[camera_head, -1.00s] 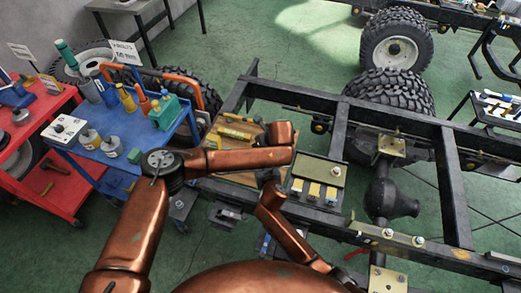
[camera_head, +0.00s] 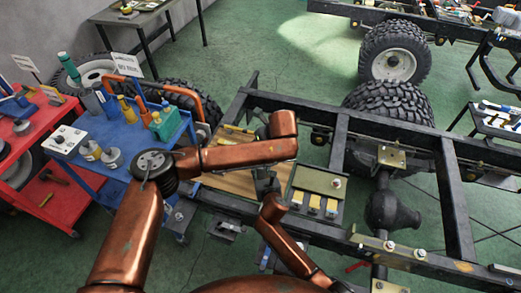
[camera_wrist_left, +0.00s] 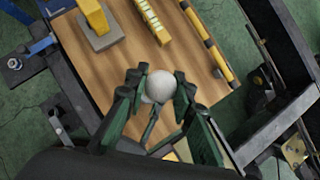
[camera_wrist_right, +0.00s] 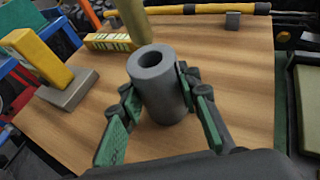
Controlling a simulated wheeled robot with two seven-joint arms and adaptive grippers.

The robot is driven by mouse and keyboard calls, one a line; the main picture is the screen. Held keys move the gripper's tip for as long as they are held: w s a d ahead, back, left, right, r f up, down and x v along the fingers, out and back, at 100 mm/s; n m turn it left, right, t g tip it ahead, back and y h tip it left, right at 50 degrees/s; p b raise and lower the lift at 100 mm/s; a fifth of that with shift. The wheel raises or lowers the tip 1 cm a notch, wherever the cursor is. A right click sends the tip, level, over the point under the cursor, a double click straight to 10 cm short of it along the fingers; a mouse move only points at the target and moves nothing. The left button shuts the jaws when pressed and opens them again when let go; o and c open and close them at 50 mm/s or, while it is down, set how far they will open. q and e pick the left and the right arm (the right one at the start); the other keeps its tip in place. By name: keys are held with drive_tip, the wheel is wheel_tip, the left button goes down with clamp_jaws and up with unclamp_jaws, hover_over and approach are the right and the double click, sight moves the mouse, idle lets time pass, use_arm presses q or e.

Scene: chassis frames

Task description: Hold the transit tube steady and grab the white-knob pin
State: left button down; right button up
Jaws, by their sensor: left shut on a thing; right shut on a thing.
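A grey hollow tube (camera_wrist_right: 163,92) stands upright on a wooden board in the right wrist view. My right gripper (camera_wrist_right: 158,82) is shut on it, one finger on each side. The tube's upper opening faces up and looks empty. In the left wrist view a white round knob (camera_wrist_left: 160,86) sits between the fingers of my left gripper (camera_wrist_left: 160,82), which is shut on it. The pin below the knob is mostly hidden by the fingers. In the head view both grippers are over the board, largely hidden by my arms.
The wooden board (camera_wrist_right: 232,85) also holds a yellow block on a grey base (camera_wrist_right: 40,58), a yellow labelled bar (camera_wrist_right: 108,42) and a yellow rod (camera_wrist_right: 205,9). An olive plate (camera_head: 319,179) lies right of the board on the black chassis frame (camera_head: 342,140). A blue cart (camera_head: 135,137) stands left.

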idle(0.3)
drive_tip(key=o, duration=1.3)
drive_tip(key=shift+s, duration=0.1)
drive_tip(key=v, duration=1.1)
drive_tip(key=shift+s+d+r, duration=0.1)
drive_tip(key=shift+s, duration=0.3)
